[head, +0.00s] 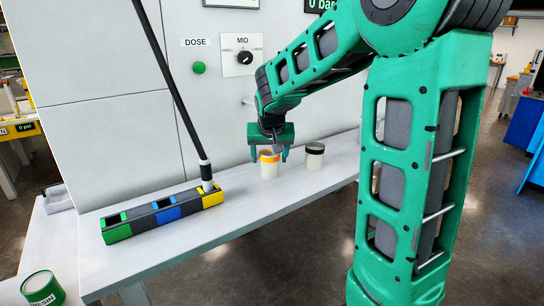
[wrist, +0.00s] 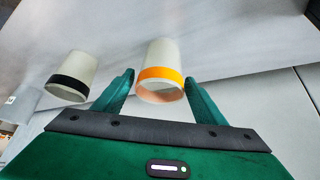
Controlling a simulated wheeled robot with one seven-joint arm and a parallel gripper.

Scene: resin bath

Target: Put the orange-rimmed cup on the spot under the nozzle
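The orange-rimmed cup (head: 268,168) stands upright on the pale bench, a cream cup with an orange band at its top. My gripper (head: 269,155) points down from above it, with a finger to either side of the rim. In the wrist view the cup (wrist: 160,62) shows between the two green fingertips, with gaps on both sides, so my gripper (wrist: 160,88) is open and not holding it. I cannot clearly make out the nozzle or the spot under it; my arm covers part of the wall and bench.
A black-rimmed cup (head: 314,158) stands close to the right. A block with green, blue and yellow sections (head: 160,212) lies on the left of the bench (head: 235,222), with a dark rod rising from its yellow end. A green resin tin (head: 42,288) is at front left.

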